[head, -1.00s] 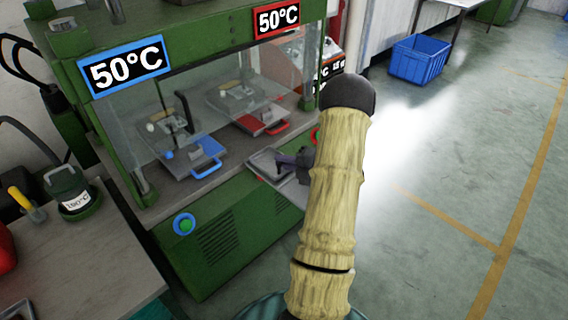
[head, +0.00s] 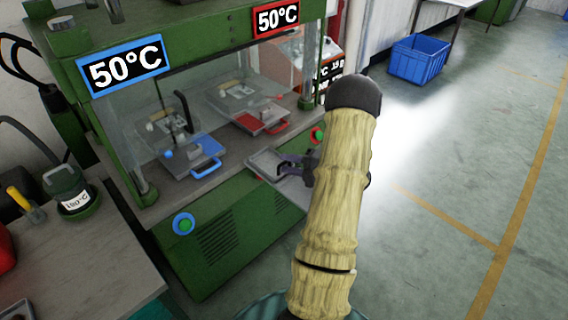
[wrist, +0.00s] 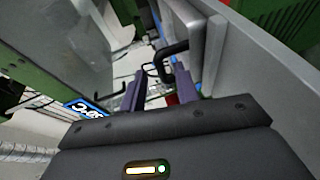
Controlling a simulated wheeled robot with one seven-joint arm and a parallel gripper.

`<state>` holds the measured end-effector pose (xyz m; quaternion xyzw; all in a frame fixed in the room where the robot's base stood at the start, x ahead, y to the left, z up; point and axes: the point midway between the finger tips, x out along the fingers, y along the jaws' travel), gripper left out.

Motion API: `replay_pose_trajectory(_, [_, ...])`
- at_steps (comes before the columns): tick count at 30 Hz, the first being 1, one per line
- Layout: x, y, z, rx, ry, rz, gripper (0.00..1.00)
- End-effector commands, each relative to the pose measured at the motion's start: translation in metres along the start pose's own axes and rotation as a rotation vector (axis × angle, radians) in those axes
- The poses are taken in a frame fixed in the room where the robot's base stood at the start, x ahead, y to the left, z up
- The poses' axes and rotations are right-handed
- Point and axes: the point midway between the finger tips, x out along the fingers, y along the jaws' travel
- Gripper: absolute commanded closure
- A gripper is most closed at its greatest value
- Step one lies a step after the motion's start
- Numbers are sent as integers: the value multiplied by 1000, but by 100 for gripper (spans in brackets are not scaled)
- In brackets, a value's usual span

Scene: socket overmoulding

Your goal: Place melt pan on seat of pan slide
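The melt pan (head: 264,161) is a shallow grey metal tray at the front right edge of the green press in the head view. It looks level at the pan slide, but whether it is fully on the seat cannot be told. In the wrist view the pan (wrist: 184,35) shows its grey side, with a black curved handle (wrist: 170,50) near the fingertips. My gripper (head: 291,164) is just right of the pan. In the wrist view its two purple fingers (wrist: 160,80) stand apart, with the handle at and beyond the gap. My forearm hides part of the slide.
The press has a blue-handled mould (head: 190,155) and a red-handled mould (head: 258,118) behind clear guards. A bench (head: 85,260) with a small green pot (head: 66,188) stands at left. A blue crate (head: 420,60) is at upper right. The floor at right is clear.

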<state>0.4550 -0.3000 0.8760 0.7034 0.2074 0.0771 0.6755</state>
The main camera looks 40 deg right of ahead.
Motion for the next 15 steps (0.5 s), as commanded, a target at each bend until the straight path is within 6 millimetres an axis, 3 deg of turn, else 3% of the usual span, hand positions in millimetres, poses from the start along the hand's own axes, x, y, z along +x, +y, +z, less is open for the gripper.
replay_pose_trajectory(9, [-64,-1,1,1,-5,0,69])
replay_pose_trajectory(15, [-92,-1,0,1,-1,0,69])
